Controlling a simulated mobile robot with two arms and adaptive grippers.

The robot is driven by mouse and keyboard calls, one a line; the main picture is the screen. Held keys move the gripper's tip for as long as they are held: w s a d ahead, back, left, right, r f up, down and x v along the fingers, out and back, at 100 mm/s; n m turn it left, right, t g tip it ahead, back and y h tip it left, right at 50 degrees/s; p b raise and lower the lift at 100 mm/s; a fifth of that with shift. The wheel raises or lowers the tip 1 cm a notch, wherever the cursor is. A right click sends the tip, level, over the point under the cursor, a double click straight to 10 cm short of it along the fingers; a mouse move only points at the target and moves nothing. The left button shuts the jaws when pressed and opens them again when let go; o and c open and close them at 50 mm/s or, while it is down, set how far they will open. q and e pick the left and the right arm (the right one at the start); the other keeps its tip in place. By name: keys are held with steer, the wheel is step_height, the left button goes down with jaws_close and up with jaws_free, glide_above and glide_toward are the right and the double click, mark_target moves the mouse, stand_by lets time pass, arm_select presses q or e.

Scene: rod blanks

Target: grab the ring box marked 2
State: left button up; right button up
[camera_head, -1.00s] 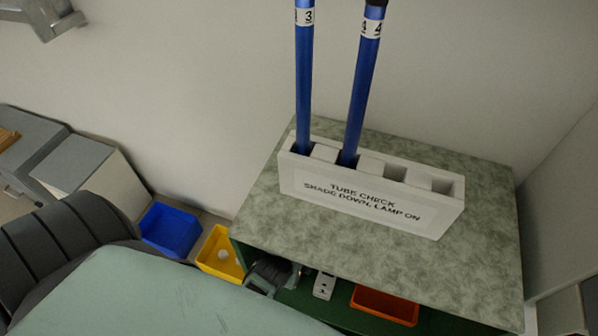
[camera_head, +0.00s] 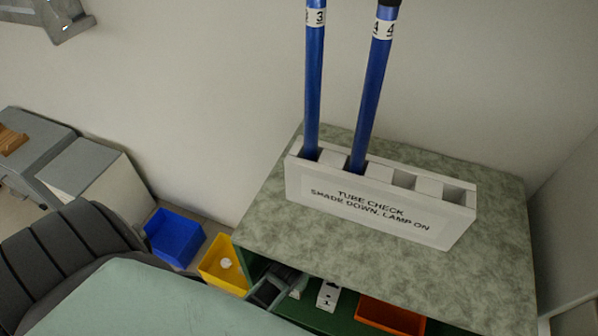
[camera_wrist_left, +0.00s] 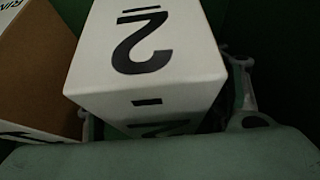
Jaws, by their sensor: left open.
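The ring box marked 2 (camera_wrist_left: 146,50) is white with a large black 2, seen close up in the left wrist view. Its lower part is shaded. My left gripper (camera_wrist_left: 165,112) is open, with a finger showing on each side of the box's lower end; I cannot tell whether they touch it. In the head view my left gripper (camera_head: 270,288) reaches into the green shelf space under the counter. A white box (camera_head: 299,287) shows just right of it, partly hidden. My right gripper is not in view.
Another box (camera_wrist_left: 38,70), brown and white, stands close on the left in the wrist view. A white box (camera_head: 328,296) and an orange tray (camera_head: 391,316) are further right on the shelf. The counter (camera_head: 285,220) overhangs them. Yellow (camera_head: 222,265) and blue bins (camera_head: 174,238) lie left.

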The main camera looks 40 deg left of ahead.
arm_select(q)
steer(key=shift+f, duration=0.25)
stand_by(0.4)
steer(key=c, duration=1.4)
steer(key=shift+r, duration=0.1)
